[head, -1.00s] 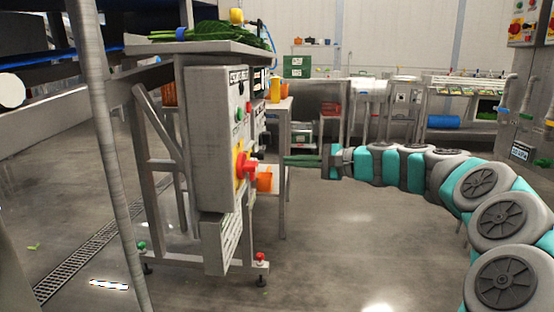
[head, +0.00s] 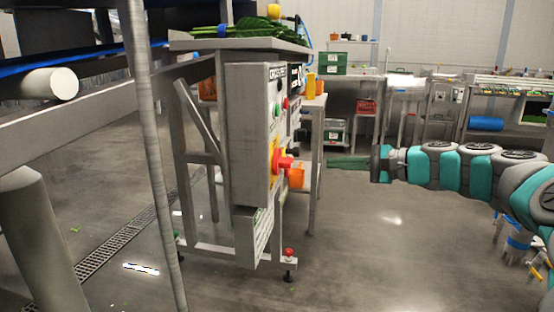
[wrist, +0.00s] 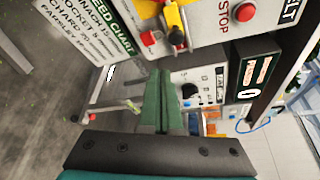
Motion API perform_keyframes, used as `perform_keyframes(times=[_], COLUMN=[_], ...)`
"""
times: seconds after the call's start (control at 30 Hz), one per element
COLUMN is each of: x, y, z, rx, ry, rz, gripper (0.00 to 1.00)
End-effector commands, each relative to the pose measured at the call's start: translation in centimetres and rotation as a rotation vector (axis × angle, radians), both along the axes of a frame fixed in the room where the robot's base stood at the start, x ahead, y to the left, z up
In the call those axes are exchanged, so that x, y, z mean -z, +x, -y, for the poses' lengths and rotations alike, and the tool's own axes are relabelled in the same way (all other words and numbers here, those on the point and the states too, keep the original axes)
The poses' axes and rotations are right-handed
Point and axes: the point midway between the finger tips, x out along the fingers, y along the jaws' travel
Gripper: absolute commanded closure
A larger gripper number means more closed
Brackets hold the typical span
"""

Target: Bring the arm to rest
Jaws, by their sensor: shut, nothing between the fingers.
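My gripper (head: 348,162) is at the end of my teal and grey arm, which reaches in from the right in the head view. Its green fingers lie together, shut and empty, just right of the grey control box (head: 246,135). In the wrist view the shut fingers of my gripper (wrist: 163,85) point toward a panel with a black knob (wrist: 188,91). The gap between fingertips and panel is hard to judge.
A red and yellow switch (head: 284,162) sticks out of the control box, with an orange container (head: 297,177) beside it. Leafy greens (head: 250,29) lie on the metal table above. A post (head: 150,150) stands at left. The floor (head: 390,260) below my arm is clear.

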Motion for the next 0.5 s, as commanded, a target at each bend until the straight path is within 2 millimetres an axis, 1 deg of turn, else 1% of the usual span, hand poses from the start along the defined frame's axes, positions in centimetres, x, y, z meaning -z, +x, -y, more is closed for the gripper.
perform_keyframes(times=[0.03,0.07,0.1,0.17,0.2,0.27,0.3,0.37,0.4,0.47,0.5], x=[-0.1,0.2,0.7,1.5,2.5,4.0,5.3,7.2,8.7,10.7,12.1], y=[-1.1,-1.8,-3.2,-5.6,-7.5,-10.5,-12.7,-16.0,-18.4,-21.7,-24.0], z=[-2.1,-3.6,-5.7,-8.7,-10.8,-13.2,-14.6,-16.1,-16.7,-16.9,-16.8], rx=[-0.042,-0.074,-0.12,-0.196,-0.253,-0.332,-0.388,-0.47,-0.526,-0.601,-0.651], ry=[-0.042,-0.074,-0.125,-0.213,-0.277,-0.381,-0.45,-0.559,-0.631,-0.741,-0.81], rz=[-0.002,-0.006,-0.01,-0.014,-0.021,-0.026,-0.036,-0.046,-0.058,-0.075,-0.089], gripper=[1.0,1.0,1.0,1.0,1.0,1.0,1.0,1.0,1.0,1.0,1.0])
